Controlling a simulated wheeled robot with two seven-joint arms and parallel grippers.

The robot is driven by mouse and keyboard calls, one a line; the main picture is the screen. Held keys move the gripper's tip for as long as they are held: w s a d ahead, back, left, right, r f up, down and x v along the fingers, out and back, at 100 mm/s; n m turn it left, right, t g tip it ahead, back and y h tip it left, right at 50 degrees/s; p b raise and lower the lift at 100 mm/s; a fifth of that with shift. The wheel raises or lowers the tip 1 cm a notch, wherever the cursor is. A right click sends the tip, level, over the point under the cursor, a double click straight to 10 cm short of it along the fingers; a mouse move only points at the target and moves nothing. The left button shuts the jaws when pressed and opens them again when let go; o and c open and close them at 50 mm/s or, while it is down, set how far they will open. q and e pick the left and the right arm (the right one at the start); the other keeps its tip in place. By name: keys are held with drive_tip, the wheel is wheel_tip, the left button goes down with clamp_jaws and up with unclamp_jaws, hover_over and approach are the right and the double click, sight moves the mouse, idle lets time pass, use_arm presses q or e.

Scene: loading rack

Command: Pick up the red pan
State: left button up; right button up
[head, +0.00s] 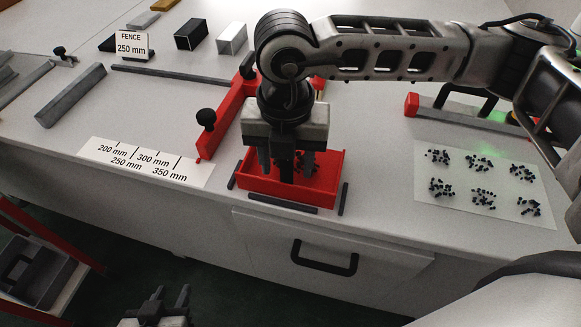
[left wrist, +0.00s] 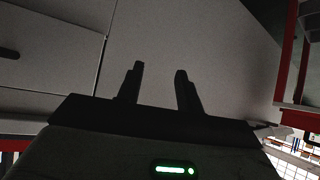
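The red pan (head: 325,183) is a shallow rectangular tray on the white counter in the head view, with dark pellets inside. My right gripper (head: 287,180) points straight down over it. Its dark fingers reach inside the pan's outline and hide part of the interior. I cannot tell whether they are closed on any part of it. My left gripper (head: 171,297) is low in front of the counter, well apart from the pan. In the left wrist view its two fingers (left wrist: 160,85) stand apart with nothing between them, facing the pale cabinet front.
Dark strips (head: 282,203) border the pan. A red fence (head: 228,112) with black knobs stands behind left, beside a millimetre scale card (head: 147,161). A white sheet (head: 460,208) with several pellet piles lies right. A drawer handle (head: 324,262) protrudes below. A red-framed rack (head: 50,236) stands lower left.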

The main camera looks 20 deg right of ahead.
clamp_jaws()
drive_tip(key=shift+r, duration=0.1)
